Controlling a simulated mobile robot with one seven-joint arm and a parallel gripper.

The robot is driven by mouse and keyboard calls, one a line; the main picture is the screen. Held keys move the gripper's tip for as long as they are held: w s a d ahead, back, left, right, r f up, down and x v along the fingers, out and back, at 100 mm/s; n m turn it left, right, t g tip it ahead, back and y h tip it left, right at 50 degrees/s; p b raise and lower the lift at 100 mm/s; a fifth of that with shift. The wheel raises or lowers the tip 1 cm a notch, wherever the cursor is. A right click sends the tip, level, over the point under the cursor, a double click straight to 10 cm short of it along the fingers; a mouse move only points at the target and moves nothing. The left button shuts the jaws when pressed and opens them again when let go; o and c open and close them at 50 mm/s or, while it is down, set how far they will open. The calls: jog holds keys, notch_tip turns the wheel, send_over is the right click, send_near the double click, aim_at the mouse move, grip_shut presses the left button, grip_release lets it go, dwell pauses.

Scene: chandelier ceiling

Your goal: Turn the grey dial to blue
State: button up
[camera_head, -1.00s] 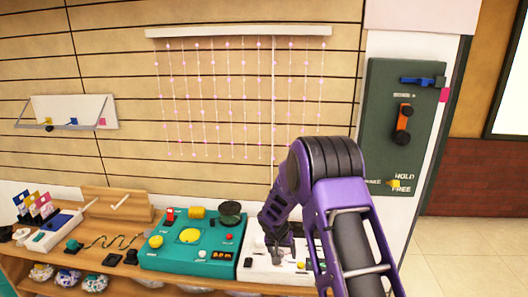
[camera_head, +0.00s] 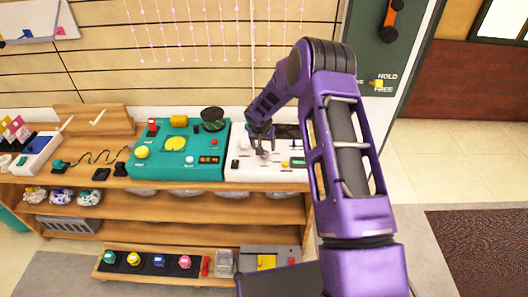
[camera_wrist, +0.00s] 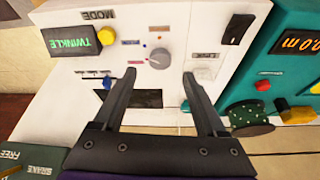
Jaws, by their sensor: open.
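The grey dial (camera_wrist: 160,58) is a round knob on the white panel (camera_wrist: 75,115) in the wrist view. Small coloured marks sit around it; where its pointer aims is too small to tell. My gripper (camera_wrist: 159,76) is open, one finger on each side just short of the dial, with nothing held. Whether either finger touches the dial cannot be told. In the head view my gripper (camera_head: 263,150) is over the white panel (camera_head: 240,174) on the shelf top, and the arm hides part of it.
The white panel also has a yellow knob (camera_wrist: 106,36), a green TWINKLE display (camera_wrist: 72,40) and a black switch (camera_wrist: 237,28). A teal panel (camera_head: 165,168) with buttons stands directly left in the head view. Lower shelves hold coloured items. Open floor lies to the right.

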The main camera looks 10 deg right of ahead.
jog(key=shift+x, duration=2.7)
grip_shut()
